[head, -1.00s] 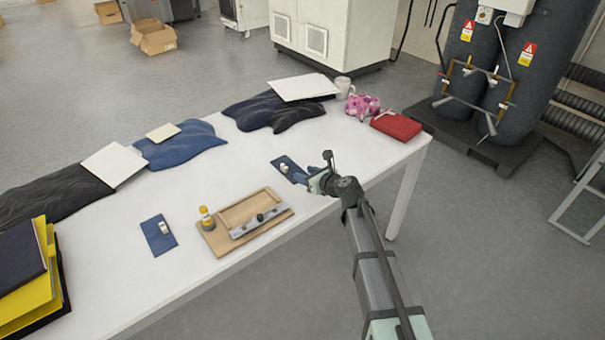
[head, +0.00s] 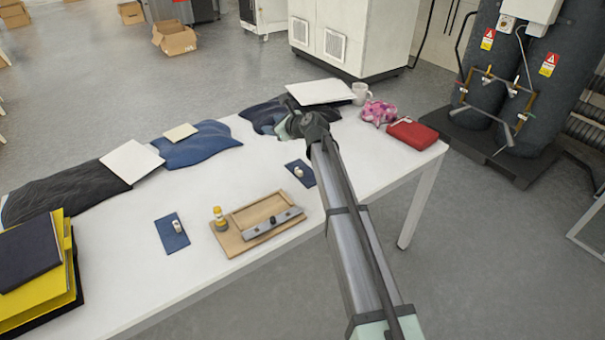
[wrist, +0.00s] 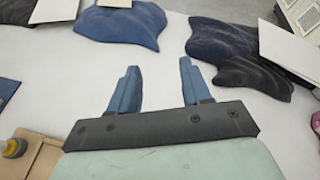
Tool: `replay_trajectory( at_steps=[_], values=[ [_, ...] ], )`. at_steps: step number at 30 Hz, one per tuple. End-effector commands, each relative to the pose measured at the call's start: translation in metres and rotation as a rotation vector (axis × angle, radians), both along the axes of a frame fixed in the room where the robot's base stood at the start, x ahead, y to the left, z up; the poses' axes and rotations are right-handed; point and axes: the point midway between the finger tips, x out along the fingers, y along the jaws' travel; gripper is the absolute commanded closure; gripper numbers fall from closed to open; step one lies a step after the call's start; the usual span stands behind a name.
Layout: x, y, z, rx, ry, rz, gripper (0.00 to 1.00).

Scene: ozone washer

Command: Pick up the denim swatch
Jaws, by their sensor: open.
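Two small dark blue denim swatches lie flat on the white table, each with a small pale piece on it. One swatch (head: 166,240) is left of the wooden tray; the other swatch (head: 307,181) is beyond the tray's right end. My gripper (head: 290,118) is past the right swatch, in front of the dark folded jeans, its fingertips partly hidden by my arm. In the wrist view my gripper (wrist: 158,82) is open, with bare white table between its blue fingers. A blue patch (wrist: 7,88) shows at the left edge there; I cannot tell which swatch it is.
Folded blue (head: 205,150) and dark jeans (head: 258,116) with pale boards line the far edge. A mug, pink cloth and red pouch (head: 412,135) are far right. Mid-table is clear.

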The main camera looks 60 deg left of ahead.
Motion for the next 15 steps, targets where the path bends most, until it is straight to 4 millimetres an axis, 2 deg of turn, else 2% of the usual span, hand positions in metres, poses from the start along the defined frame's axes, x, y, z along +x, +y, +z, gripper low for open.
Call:
replay_trajectory(
  at_steps=[1, 6, 11, 15],
  values=[
    [0.001, 0.016, 0.006, -0.021, -0.058, 0.035, 0.52],
    [0.003, 0.04, 0.011, -0.111, -0.299, 0.186, 0.52],
    [0.012, 0.052, 0.008, -0.207, -0.55, 0.361, 0.52],
    [0.029, 0.054, 0.0, -0.312, -0.796, 0.573, 0.52]
  ],
)
